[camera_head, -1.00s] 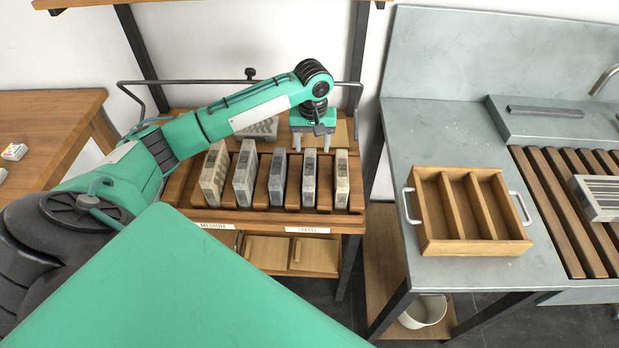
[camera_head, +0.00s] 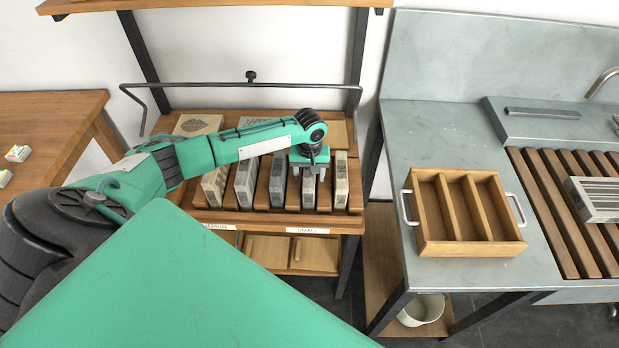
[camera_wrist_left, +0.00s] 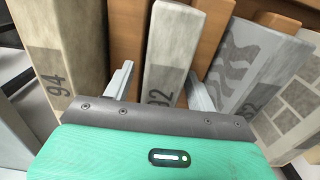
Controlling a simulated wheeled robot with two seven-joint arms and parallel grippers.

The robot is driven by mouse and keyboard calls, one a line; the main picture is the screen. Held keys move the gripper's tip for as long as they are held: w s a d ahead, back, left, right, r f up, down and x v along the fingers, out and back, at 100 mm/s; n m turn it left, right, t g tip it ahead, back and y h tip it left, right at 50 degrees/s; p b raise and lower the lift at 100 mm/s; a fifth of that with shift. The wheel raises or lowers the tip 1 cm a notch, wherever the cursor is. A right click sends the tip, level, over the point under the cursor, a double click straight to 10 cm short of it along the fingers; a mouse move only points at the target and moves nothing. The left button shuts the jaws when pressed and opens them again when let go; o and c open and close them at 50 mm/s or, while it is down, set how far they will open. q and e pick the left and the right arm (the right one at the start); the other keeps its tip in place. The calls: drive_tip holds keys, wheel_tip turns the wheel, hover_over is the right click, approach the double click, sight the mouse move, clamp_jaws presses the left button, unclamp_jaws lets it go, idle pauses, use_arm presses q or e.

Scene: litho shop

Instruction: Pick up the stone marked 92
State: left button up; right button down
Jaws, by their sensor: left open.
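The stone marked 92 (camera_wrist_left: 170,50) is a narrow pale slab with a darker number patch, partly hidden by my gripper in the left wrist view. It appears to be the stone (camera_head: 309,194) under my gripper in the head view, upright in the wooden rack (camera_head: 262,217). My left gripper (camera_head: 311,173) is open, with its fingers pointing down over the rack. In the left wrist view its two fingers (camera_wrist_left: 161,85) show on either side of the stone, with gaps. I cannot tell whether either finger touches it. My right gripper is out of view.
Close neighbours are the stone marked 94 (camera_wrist_left: 62,35) and a wave-patterned stone (camera_wrist_left: 240,62). Several upright stones share the rack. A flat stone (camera_head: 197,125) lies behind. A wooden compartment tray (camera_head: 428,247) sits on the metal counter (camera_head: 405,135) at right.

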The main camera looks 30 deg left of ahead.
use_arm(q)
clamp_jaws()
idle(1.4)
drive_tip(key=shift+w+r, duration=0.1)
drive_tip(key=shift+r, duration=0.05)
